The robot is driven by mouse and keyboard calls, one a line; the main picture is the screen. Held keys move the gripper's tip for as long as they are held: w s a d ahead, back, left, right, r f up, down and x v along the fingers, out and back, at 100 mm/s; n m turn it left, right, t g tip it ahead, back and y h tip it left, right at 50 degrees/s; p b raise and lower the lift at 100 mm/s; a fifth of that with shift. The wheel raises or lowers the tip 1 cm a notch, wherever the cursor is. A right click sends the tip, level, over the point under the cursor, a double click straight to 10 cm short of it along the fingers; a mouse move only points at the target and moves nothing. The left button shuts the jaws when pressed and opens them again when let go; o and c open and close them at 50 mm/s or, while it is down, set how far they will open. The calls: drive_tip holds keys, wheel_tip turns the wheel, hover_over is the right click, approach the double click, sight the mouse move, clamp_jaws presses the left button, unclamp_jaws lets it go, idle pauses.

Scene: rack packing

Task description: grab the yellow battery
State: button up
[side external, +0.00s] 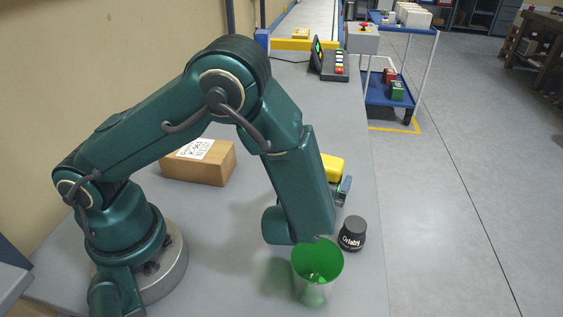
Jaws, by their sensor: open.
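A yellow, round-edged object (333,168) shows just past the right edge of my forearm. My arm hides its left part, and I cannot tell for sure that it is the yellow battery. A small grey-blue and dark item (344,190) is just in front of it, also partly hidden by my arm. My forearm hangs down over the table, with its lower end above and behind the green cup. The jaws of my gripper cannot be made out.
A green translucent cup (317,272) and a black lidded jar (352,235) stand near the table's right edge. A cardboard box (200,168) lies behind my arm. A button panel (328,66) stands at the back. A blue cart (390,95) is beyond the table.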

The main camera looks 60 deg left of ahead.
clamp_jaws()
drive_tip(key=shift+r, duration=0.15)
